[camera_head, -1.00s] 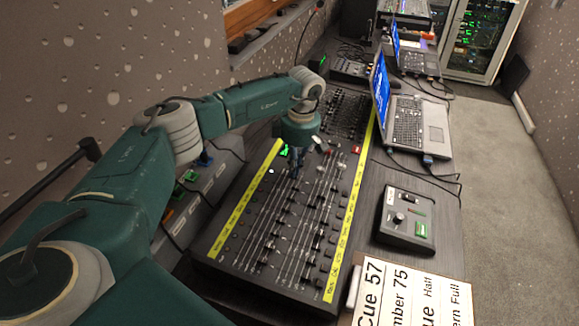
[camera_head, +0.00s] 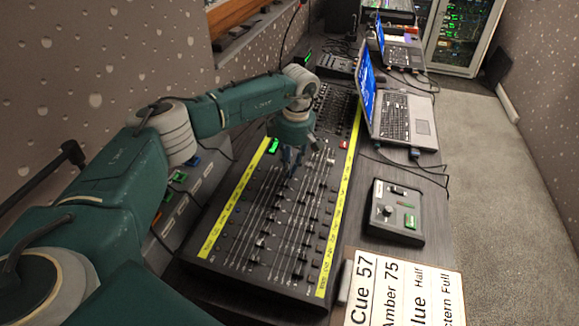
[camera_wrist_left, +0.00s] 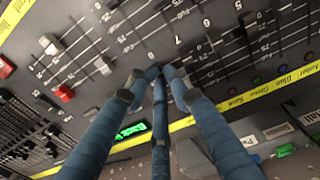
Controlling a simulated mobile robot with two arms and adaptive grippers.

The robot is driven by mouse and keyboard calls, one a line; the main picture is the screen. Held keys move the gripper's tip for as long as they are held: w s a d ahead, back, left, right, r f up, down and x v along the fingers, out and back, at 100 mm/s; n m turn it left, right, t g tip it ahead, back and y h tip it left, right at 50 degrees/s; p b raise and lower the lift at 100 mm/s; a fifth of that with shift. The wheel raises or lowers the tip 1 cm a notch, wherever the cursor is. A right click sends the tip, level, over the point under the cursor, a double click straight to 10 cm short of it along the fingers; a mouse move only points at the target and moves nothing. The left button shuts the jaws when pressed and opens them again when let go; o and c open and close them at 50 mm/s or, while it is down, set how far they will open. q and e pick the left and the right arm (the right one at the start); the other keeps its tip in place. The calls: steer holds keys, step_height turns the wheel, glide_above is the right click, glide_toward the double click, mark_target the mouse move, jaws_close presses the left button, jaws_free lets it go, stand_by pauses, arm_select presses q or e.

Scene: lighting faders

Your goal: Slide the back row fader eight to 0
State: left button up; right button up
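The lighting desk (camera_head: 262,262) is a black fader board with yellow label strips, running away from me on the table. My left gripper (camera_head: 291,168) reaches down over its far part, pointing at the fader rows. In the left wrist view the blue fingers of my left gripper (camera_wrist_left: 160,76) come together low over the panel, just left of the printed 7. Their tips look shut and cover the spot where fader eight would be. Its cap is hidden, and I cannot tell whether the tips touch it. My right gripper is not in view.
White fader caps (camera_wrist_left: 50,44) and a red cap (camera_wrist_left: 64,93) lie left of the fingers in the wrist view. A laptop (camera_head: 397,112), a small control box (camera_head: 396,212) and a cue sheet (camera_head: 408,292) are right of the desk.

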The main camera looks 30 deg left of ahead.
arm_select(q)
steer(key=shift+s+a+f, duration=0.15)
steer(key=shift+s+f, duration=0.15)
steer(key=shift+f, duration=0.15)
steer(key=shift+w+a+r+p, duration=0.1)
steer(key=shift+w+r+p, duration=0.1)
steer(key=shift+r+p, duration=0.6)
steer(key=shift+r, duration=0.5)
steer(key=shift+w+r, duration=0.15)
steer(key=shift+r, duration=0.1)
step_height(320, 180, up, 11)
steer(key=d, duration=0.1)
steer(key=shift+r, duration=0.2)
steer(key=shift+d, duration=0.1)
